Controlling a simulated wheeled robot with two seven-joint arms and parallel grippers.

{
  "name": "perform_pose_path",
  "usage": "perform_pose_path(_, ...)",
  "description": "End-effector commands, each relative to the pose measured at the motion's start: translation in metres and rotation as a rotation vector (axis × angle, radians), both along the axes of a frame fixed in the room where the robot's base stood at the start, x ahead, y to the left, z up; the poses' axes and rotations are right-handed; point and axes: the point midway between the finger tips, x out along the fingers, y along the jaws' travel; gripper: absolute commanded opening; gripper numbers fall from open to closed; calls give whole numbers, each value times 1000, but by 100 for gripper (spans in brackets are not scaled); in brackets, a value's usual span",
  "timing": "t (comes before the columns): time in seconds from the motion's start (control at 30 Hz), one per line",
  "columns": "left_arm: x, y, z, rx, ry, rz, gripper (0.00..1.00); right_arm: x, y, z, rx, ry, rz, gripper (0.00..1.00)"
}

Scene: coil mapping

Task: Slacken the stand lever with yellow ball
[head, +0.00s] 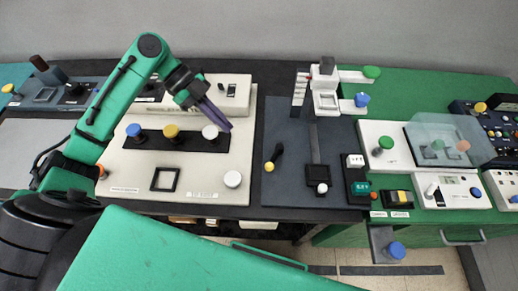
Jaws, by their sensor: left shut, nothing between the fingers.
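The stand lever is a short black lever (277,151) with a yellow ball (269,166) at its lower end. It lies on the left part of a dark grey base plate (288,190), pointing down and slightly left. The stand (325,92), with a white block and a dark head, rises at the back of this plate. My left gripper (227,126) has dark purple fingers, is shut and empty, and hangs over the white panel to the left of the lever, clear of it. My right gripper is not in view.
The white panel (243,165) bears blue, yellow and white knobs, a black square frame (165,179) and a white round knob (233,179).

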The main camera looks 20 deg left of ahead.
Motion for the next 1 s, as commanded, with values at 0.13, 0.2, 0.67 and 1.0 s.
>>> perform_pose_path(0.13, -5, -21, -17, -3, 4, -3, 0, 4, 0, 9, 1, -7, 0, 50)
perform_pose_path(0.2, -8, -32, -28, -4, 4, -3, 0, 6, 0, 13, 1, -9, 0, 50)
perform_pose_path(0.67, -19, -98, -66, -2, 0, 0, 0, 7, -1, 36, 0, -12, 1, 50)
perform_pose_path(1.0, -20, -101, -68, -2, 0, 1, 0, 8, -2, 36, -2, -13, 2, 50)
